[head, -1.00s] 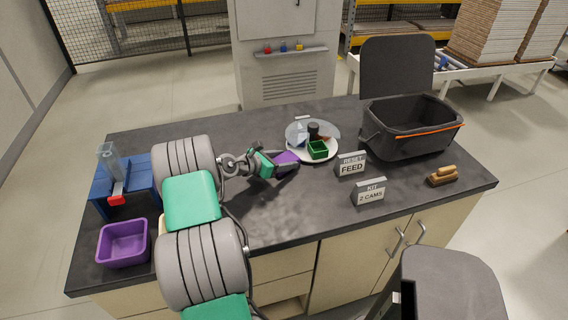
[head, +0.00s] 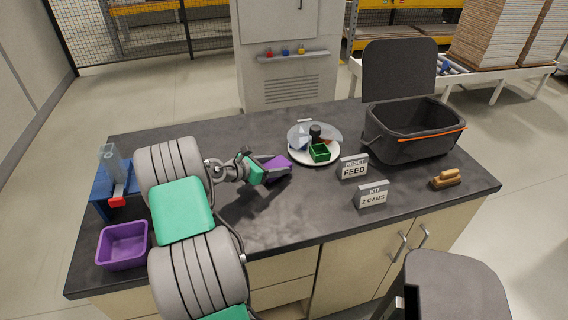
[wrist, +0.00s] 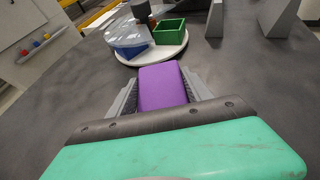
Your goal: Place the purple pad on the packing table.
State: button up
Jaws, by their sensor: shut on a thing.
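My gripper (head: 272,172) is shut on the purple pad (head: 277,163) above the dark table top. In the wrist view the purple pad (wrist: 162,86) sits between the two grey fingers, its far end sticking out ahead. A packing table (head: 240,205) with a dark top and pale cabinet doors lies under my arm. I cannot tell if this is the one the task calls the packing table. The pad appears apart from the top, with a shadow below it.
A white round plate (head: 299,157) with a clear disc and a green box (head: 319,153) stands just beyond the pad. Two signs (head: 353,167), a black bin (head: 412,135) and a brush (head: 447,178) are at right. A purple bin (head: 124,245) and blue stand (head: 98,197) are at left.

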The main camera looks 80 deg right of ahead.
aim_at(277, 164)
notch_tip(277, 164, up, 14)
jog(key=shift+s+d+f, duration=0.15)
jog(key=shift+s, duration=0.1)
